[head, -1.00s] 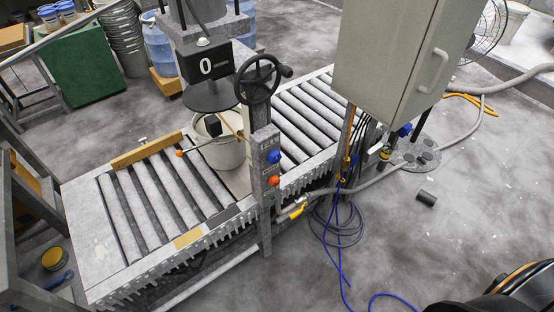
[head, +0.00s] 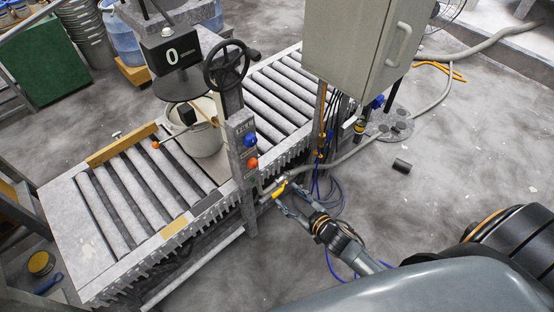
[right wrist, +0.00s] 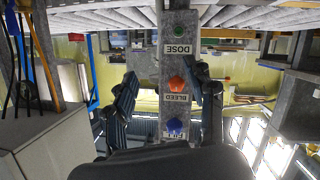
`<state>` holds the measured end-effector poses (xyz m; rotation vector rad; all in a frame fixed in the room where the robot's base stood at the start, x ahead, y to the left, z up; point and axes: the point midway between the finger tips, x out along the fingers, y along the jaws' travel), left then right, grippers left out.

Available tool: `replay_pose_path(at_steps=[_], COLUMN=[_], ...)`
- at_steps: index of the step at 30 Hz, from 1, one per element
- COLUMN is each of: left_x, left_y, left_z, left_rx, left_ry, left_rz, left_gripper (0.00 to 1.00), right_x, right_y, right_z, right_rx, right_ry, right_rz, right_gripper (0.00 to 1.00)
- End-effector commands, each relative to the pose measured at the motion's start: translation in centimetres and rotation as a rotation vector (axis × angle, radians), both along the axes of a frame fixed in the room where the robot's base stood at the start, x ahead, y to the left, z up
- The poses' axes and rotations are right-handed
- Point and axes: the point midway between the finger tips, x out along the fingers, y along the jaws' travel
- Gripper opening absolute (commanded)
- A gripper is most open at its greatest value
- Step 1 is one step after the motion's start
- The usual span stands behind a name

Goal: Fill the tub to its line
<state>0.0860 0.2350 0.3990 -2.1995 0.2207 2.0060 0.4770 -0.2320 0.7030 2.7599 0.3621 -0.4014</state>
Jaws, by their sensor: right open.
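The white tub (head: 208,141) stands upright on the roller conveyor, under a dark round plate (head: 180,88). Its fill line is not visible. A display (head: 171,54) above reads 0. A grey post (head: 243,150) beside the tub carries a blue knob (head: 249,140) and an orange knob (head: 252,163). In the right wrist view, inverted labels mark a green DOSE button (right wrist: 180,31), the orange BLEED knob (right wrist: 176,84) and the blue FILL knob (right wrist: 175,126). My left gripper is out of view.
A grey cabinet (head: 345,40) stands right of the conveyor, with hoses and blue cables below it. Floor at the right is mostly clear.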

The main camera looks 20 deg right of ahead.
Motion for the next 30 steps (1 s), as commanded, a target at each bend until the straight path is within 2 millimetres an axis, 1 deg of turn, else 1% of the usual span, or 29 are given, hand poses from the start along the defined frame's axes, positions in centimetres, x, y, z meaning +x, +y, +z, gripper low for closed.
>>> replay_pose_path(at_steps=[1, 2, 3, 6, 9, 12, 17, 30], left_x=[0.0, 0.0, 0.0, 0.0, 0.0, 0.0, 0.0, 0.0], left_y=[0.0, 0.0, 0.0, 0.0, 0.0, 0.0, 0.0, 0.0], left_z=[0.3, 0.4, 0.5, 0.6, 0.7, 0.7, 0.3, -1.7], left_rx=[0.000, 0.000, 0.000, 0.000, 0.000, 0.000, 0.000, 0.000], left_ry=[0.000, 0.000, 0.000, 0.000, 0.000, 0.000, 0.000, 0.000], left_rz=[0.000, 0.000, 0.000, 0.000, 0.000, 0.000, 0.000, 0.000], left_gripper=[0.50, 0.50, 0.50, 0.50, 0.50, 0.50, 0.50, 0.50], right_x=[1.2, 1.7, 2.3, 3.1, 3.4, 3.6, 4.7, 10.8], right_y=[0.5, 0.8, 1.2, 2.1, 2.7, 3.0, 3.4, 5.6], right_z=[3.5, 5.2, 7.4, 11.7, 14.2, 15.2, 15.2, 15.0], right_rx=[0.000, 0.001, 0.001, 0.000, 0.002, 0.001, 0.001, 0.000], right_ry=[-0.074, -0.113, -0.163, -0.256, -0.311, -0.333, -0.336, -0.335], right_rz=[0.029, 0.046, 0.068, 0.112, 0.138, 0.150, 0.152, 0.150], right_gripper=[0.55, 0.55, 0.55, 0.55, 0.55, 0.55, 0.55, 0.55])
